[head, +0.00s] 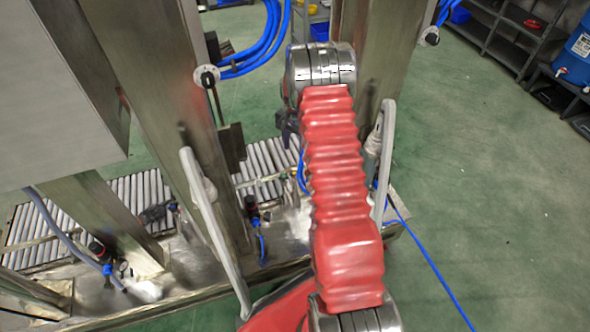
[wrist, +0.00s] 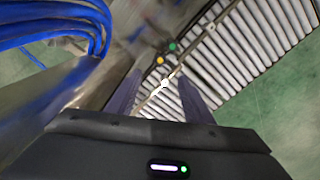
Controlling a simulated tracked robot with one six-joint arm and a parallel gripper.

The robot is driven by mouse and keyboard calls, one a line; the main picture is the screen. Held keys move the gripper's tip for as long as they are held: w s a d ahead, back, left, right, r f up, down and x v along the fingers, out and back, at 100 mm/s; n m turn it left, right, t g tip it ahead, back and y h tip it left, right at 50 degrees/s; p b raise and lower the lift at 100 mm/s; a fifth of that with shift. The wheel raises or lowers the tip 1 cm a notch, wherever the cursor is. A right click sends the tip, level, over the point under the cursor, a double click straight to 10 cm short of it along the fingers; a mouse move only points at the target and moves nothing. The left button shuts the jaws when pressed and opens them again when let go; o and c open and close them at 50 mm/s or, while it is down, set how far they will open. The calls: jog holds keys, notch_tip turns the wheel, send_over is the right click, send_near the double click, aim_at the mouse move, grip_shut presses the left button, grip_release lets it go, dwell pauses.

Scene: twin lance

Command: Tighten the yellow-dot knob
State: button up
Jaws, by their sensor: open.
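In the wrist view a small yellow dot (wrist: 159,60) shows beyond my fingertips, close to a green dot (wrist: 172,47). The knob bodies under the dots are too small and blurred to make out. A small white round piece (wrist: 165,83) on a thin bar appears between the fingers. My gripper (wrist: 159,76) is open, its two dark fingers apart with nothing visibly held. In the head view my red-sleeved arm covers most of the gripper, and I cannot pick out the yellow dot there.
A metal post (head: 180,120) with a black-and-white knob (head: 206,77) stands left of my arm. Blue hoses (wrist: 60,20) run close by at the upper left of the wrist view. A roller conveyor (wrist: 250,45) lies beyond the fingers. Green floor (head: 480,170) at right is open.

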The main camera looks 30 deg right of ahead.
aim_at(295, 173)
notch_tip(295, 173, down, 13)
jog(key=shift+f, duration=0.1)
dwell(0.5)
jog(key=shift+c, duration=0.5)
jog(key=c, duration=0.9)
